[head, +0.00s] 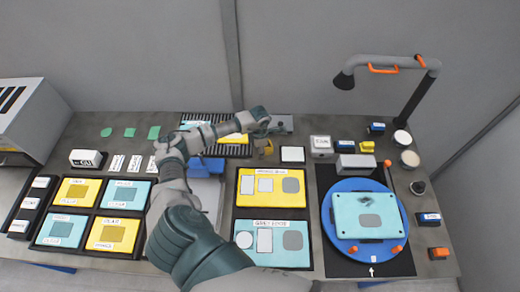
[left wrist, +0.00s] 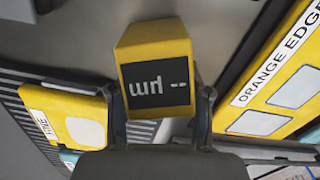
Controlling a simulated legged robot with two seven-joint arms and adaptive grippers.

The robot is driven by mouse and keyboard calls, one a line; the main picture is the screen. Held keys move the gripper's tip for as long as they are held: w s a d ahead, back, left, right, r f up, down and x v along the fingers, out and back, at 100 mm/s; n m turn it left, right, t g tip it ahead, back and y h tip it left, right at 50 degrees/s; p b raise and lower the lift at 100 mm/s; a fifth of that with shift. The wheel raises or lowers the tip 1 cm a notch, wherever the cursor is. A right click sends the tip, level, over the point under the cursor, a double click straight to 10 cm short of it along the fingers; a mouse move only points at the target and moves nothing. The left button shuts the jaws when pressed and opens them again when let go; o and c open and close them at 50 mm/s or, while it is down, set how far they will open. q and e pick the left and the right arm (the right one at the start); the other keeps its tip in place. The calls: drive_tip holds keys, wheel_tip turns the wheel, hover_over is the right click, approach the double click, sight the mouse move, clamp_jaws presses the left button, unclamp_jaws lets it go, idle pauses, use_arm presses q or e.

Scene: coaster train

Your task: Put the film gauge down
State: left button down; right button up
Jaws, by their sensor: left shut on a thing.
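The film gauge (left wrist: 155,60) is a yellow block with a black screen reading "-- µm" upside down in the left wrist view. My left gripper (left wrist: 160,112) is shut on it, with one dark finger on each side. In the head view my left gripper (head: 264,138) is over the back middle of the table, and the gauge (head: 265,149) shows small and dull yellow below it. I cannot tell whether the gauge touches the table. My right gripper is not in view.
A yellow "Orange Edge" tray (head: 246,200) lies in front of the gauge. A white square (head: 292,154) is to its right, and a dark slatted rack (head: 235,152) holding a yellow plate is to its left. A blue turntable (head: 340,243) and lamp (head: 397,66) stand at the right.

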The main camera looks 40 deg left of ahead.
use_arm(q)
drive_tip(key=shift+f, duration=0.2)
drive_tip(key=c, duration=0.6)
unclamp_jaws()
drive_tip(key=shift+a, duration=0.1)
drive_tip(key=shift+o, duration=0.4)
drive_tip(key=shift+a, duration=0.2)
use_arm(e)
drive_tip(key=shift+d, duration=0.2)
use_arm(q)
drive_tip(key=shift+r, duration=0.25)
wheel_tip(320, 180, up, 12)
drive_tip(key=b, duration=0.1)
drive_tip(key=shift+s, duration=0.15)
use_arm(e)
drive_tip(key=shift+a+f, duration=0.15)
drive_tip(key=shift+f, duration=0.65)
use_arm(q)
drive_tip(key=shift+d+f, duration=0.15)
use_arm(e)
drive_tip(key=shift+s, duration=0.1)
